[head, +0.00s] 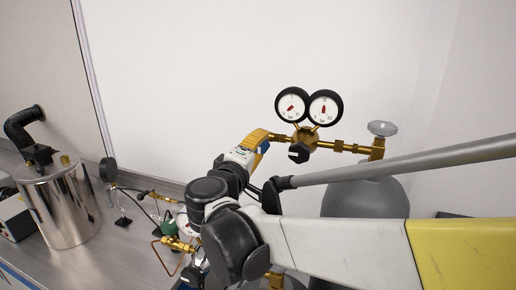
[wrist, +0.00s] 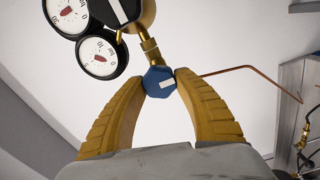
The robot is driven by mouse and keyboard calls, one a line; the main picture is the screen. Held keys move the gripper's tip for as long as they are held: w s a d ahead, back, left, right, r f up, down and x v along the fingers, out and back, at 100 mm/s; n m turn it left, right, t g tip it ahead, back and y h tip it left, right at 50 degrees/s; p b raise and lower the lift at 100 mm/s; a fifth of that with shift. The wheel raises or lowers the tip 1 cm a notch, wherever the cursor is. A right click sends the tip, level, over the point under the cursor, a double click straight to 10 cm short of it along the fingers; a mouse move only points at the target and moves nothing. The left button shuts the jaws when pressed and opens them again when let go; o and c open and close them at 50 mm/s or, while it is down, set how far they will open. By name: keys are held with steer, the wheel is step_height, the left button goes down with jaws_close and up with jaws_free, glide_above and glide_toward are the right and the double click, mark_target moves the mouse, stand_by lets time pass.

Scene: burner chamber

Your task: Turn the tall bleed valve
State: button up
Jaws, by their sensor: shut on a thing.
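In the wrist view a blue faceted valve knob (wrist: 160,82) with a white mark sits on a short brass stem. It looks like the bleed valve, though no label shows which one it is. My gripper (wrist: 158,84) has its two yellow fingers closed on the knob's sides, with the tips against it. In the head view my gripper (head: 262,138) is just left of the brass regulator body (head: 305,137); the knob is mostly hidden there by the fingers.
Two round gauges (head: 308,106) stand above the regulator, with a black knob (head: 299,152) below. A steel canister (head: 60,205) and brass fittings (head: 178,243) stand on the bench at left. The wall behind is bare.

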steer(key=n, duration=0.4)
steer(key=shift+f+n+b, duration=0.1)
steer(key=shift+n+b, duration=0.2)
steer(key=shift+b, duration=0.1)
steer(key=n, duration=0.3)
steer(key=shift+n+b, duration=0.3)
steer(key=shift+n, duration=0.1)
steer(key=n, duration=0.3)
steer(key=shift+d+n+b, duration=0.1)
steer(key=shift+n+b, duration=0.25)
steer(key=shift+n, duration=1.85)
steer(key=o, duration=1.2)
steer(key=shift+f, duration=0.1)
